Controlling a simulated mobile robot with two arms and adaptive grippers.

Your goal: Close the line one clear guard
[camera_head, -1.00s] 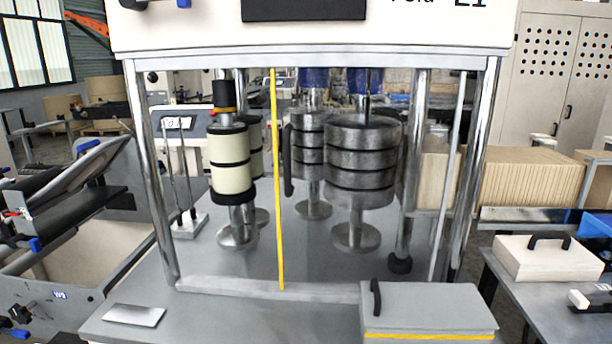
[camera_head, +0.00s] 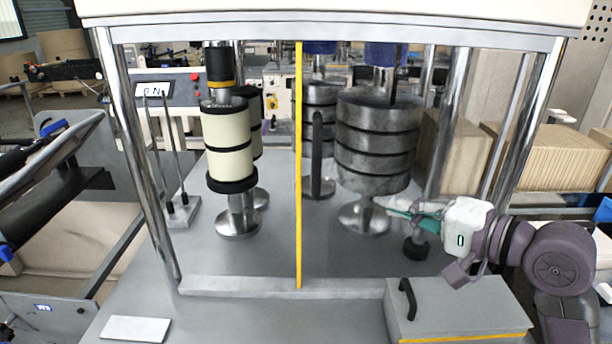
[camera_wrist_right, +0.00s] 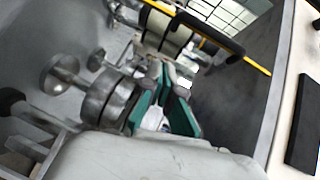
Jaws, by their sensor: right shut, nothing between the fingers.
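The line one clear guard is see-through, so mainly its yellow edge strip (camera_head: 298,165) and black upright handle (camera_head: 317,155) show, near the middle of the machine's front opening. Its pane's outline is hard to make out. In the right wrist view the yellow strip (camera_wrist_right: 257,67) and black handle (camera_wrist_right: 208,32) lie beyond the fingers. My right gripper (camera_head: 382,205), with teal fingers, is shut and empty, in front of the dark roller stack and to the right of the handle, clearly apart from it. It also shows in the right wrist view (camera_wrist_right: 163,75). My left gripper is not in view.
A cream roller stack (camera_head: 228,148) stands left of the strip and a dark metal roller stack (camera_head: 377,145) right of it. Chrome posts (camera_head: 135,150) frame the opening. A grey box with a black handle (camera_head: 460,308) sits at the front right, below my right arm.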

